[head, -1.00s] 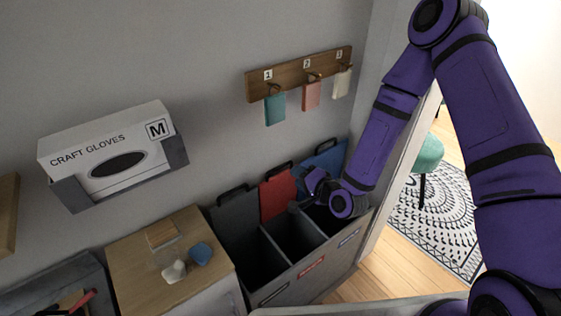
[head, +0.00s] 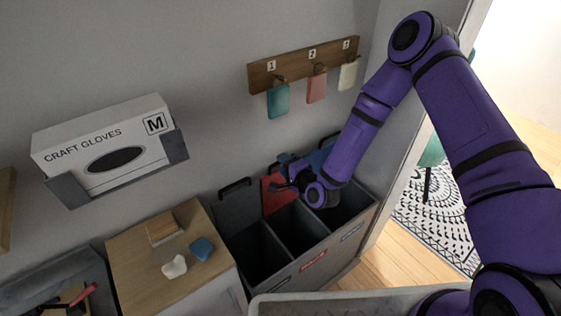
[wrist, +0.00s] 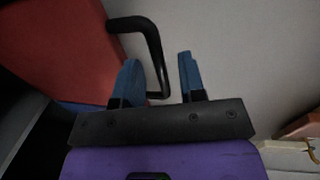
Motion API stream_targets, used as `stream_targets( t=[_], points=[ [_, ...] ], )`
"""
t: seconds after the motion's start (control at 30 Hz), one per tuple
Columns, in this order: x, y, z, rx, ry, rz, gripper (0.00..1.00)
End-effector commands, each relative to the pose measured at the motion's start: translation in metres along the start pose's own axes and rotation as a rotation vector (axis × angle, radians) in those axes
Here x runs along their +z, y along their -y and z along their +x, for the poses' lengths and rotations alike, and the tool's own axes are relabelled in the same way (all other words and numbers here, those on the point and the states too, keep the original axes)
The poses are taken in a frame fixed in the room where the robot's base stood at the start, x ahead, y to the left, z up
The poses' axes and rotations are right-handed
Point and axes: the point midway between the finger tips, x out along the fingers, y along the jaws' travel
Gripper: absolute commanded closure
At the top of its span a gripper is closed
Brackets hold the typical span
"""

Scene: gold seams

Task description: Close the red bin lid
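The red lid (head: 274,196) stands raised against the wall behind the middle bin, which has a red label (head: 314,260) on its front. In the wrist view the red lid (wrist: 55,50) fills the upper left, and its black handle (wrist: 150,38) reaches down between my two blue fingers. My gripper (wrist: 160,75) is open, its fingers apart with a visible gap around the handle. In the head view my gripper (head: 283,170) is at the lid's upper edge and hides part of it and its handle.
A dark grey lid (head: 237,208) stands raised left of the red one, and a blue lid (head: 322,153) to the right, partly behind my arm. The bin openings are uncovered. A hook rail (head: 305,64) with hanging cloths is above. A wooden-topped cabinet (head: 145,270) stands left.

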Motion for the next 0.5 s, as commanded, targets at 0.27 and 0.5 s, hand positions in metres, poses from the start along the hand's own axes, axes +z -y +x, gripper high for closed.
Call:
stream_targets(
  t=[0.27, 0.5],
  points=[
    [0.000, 0.000, 0.021, 0.001, -0.001, -0.001, 0.63],
    [0.000, 0.000, 0.022, 0.001, -0.001, -0.001, 0.63]
  ],
)
